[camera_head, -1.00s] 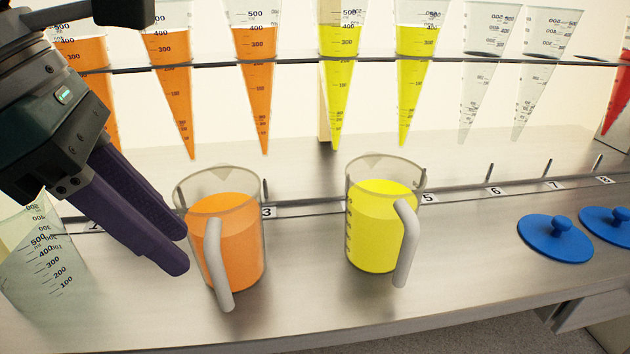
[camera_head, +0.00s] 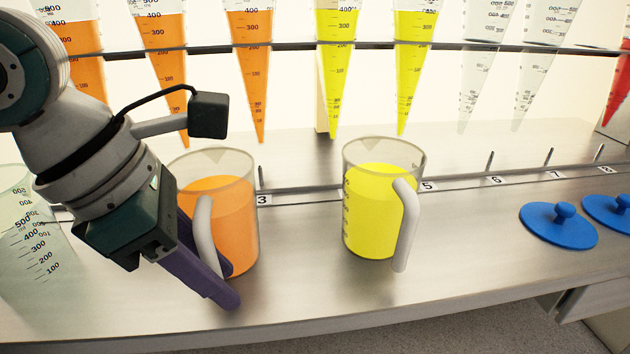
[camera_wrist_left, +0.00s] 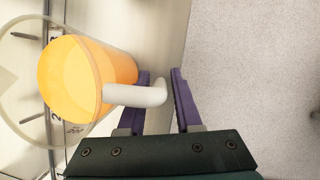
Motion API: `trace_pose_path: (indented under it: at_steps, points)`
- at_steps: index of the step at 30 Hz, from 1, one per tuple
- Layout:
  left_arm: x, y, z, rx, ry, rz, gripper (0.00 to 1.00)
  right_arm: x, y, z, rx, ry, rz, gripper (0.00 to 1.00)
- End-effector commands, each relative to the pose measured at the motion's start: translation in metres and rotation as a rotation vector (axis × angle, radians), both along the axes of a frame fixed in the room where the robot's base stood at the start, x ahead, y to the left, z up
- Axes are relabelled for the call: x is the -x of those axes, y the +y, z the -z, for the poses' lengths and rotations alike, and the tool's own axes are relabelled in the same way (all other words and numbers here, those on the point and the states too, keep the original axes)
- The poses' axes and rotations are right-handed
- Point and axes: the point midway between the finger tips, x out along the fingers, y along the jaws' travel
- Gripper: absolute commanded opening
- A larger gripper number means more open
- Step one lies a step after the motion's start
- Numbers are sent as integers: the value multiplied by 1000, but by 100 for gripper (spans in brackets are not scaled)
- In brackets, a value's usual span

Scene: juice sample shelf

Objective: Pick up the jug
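A clear jug of orange liquid (camera_head: 236,225) stands upright on the metal counter, its white handle (camera_head: 204,240) towards me. A second clear jug, of yellow liquid (camera_head: 372,215), stands to its right with a similar handle. My left gripper (camera_head: 230,287) is open and low by the orange jug's handle. In the left wrist view the orange jug (camera_wrist_left: 90,80) is left of the fingers, and its handle (camera_wrist_left: 135,95) reaches into the gap between the two purple fingers (camera_wrist_left: 160,74). I cannot tell whether either finger touches it. My right gripper is not in view.
Cone-shaped measuring vessels hang in a rack (camera_head: 300,46) behind. A clear graduated beaker (camera_head: 35,265) stands at the left. Blue lids with knobs (camera_head: 558,226) lie at the right. The counter between the yellow jug and the lids is clear. The counter's front edge is close.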

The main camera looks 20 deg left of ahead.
Motion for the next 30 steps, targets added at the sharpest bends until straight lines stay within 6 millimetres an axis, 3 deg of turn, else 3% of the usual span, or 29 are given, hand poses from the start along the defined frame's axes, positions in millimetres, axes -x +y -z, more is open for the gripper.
trace_pose_path:
  at_steps: [1,9,30]
  points:
    - [0,0,0,0,0,0,28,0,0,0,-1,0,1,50]
    - [0,0,0,0,0,0,0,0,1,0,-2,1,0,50]
    - [0,0,0,0,0,0,0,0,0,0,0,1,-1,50]
